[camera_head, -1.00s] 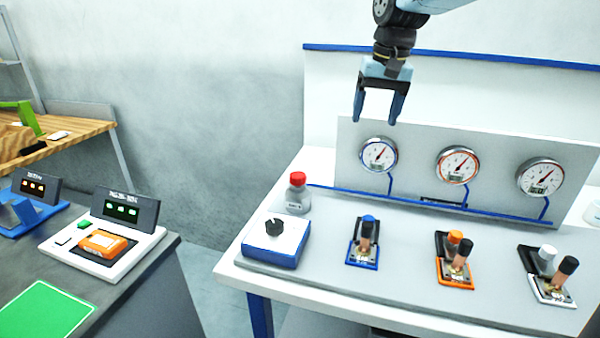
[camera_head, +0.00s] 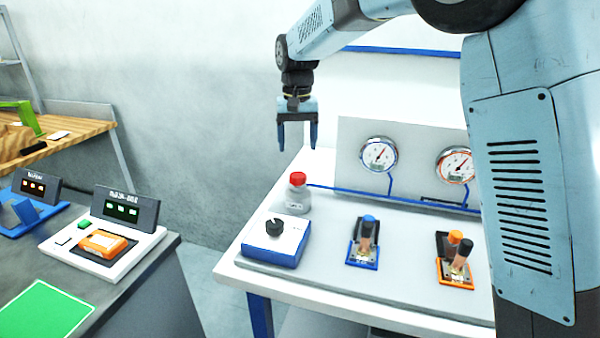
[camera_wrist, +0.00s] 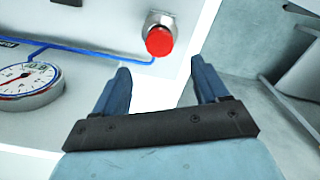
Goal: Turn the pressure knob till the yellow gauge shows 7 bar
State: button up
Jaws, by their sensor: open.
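A black knob (camera_head: 274,227) sits on top of a blue and white box at the left end of the bench panel. A round gauge (camera_head: 378,155) with a bluish rim stands on the back panel, and a gauge with an orange-red rim (camera_head: 455,165) is right of it. I see no clearly yellow gauge; my arm covers the panel's right end. The needles' exact readings are too small to tell. My gripper (camera_head: 297,147) is open and empty, pointing down, above and behind the knob. In the wrist view its fingers (camera_wrist: 160,68) stand apart, with a gauge (camera_wrist: 28,82) at left.
A blue-based lever valve (camera_head: 363,243) and an orange-based one (camera_head: 456,262) stand on the bench, right of the box. A separate dark table with devices (camera_head: 105,240) is at left.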

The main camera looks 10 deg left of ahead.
aim_at(298, 174)
notch_tip(298, 174, down, 9)
jog(key=shift+f, duration=0.1)
dwell(0.3)
jog(key=shift+c, duration=0.2)
